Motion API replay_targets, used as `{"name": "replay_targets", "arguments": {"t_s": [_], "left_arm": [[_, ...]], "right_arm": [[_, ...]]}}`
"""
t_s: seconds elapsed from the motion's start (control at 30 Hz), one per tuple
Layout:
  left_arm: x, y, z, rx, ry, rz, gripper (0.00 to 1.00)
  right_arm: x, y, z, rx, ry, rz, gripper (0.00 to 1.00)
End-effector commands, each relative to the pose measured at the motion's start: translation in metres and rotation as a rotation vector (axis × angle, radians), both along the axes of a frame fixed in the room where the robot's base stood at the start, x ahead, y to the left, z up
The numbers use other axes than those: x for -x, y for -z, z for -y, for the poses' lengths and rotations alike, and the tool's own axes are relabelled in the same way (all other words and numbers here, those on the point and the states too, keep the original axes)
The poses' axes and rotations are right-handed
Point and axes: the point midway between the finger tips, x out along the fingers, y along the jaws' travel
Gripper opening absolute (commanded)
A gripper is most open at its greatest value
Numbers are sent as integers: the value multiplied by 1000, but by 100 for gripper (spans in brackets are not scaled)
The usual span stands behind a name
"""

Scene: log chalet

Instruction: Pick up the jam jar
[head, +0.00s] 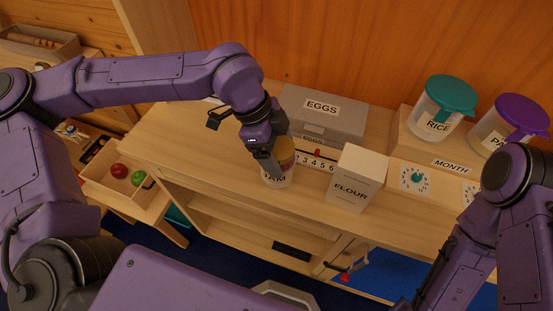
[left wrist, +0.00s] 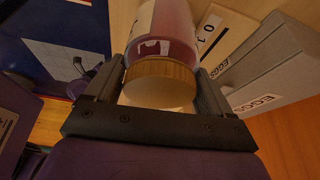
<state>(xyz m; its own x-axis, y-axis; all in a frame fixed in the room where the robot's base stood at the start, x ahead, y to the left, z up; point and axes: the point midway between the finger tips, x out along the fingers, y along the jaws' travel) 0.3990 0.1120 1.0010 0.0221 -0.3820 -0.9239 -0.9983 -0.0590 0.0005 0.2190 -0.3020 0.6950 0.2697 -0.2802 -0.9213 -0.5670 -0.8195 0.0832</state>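The jam jar (head: 279,177) stands upright at the front part of the wooden counter, with a white label and brownish lid. In the left wrist view its round lid (left wrist: 160,84) and reddish body lie between the two fingers. My left gripper (head: 266,160) reaches down over the jar and hides part of it in the head view. In the left wrist view the left gripper (left wrist: 160,80) has one dark finger close on each side of the jar. I cannot tell whether they press on it. My right arm is at the right edge; its fingertips are not visible.
A grey EGGS box (head: 345,116) stands behind the jar, with a numbered strip (head: 318,162) in front of it. A white FLOUR box (head: 357,180) stands close to its right. RICE (head: 440,115) and purple-lidded (head: 505,125) canisters sit farther right. Counter left of the jar is mostly clear.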

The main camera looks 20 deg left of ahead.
Motion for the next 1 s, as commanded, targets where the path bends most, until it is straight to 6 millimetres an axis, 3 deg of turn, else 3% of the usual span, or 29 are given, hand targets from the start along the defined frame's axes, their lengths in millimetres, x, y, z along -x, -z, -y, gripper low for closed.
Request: {"name": "replay_targets", "arguments": {"t_s": [0.37, 0.57, 0.8, 1.0], "left_arm": [[-1, -6, 0, 2, -2, 4, 24], [-1, -34, 0, 2, -1, 8, 24], [50, -89, -1, 1, -1, 12, 24], [104, -112, -1, 2, 1, 8, 24]], "right_arm": [[0, 1, 0, 0, 0, 0, 43], [0, 4, 0, 0, 0, 0, 43], [0, 24, 0, 0, 0, 0, 43], [0, 42, 0, 0, 0, 0, 43]]}}
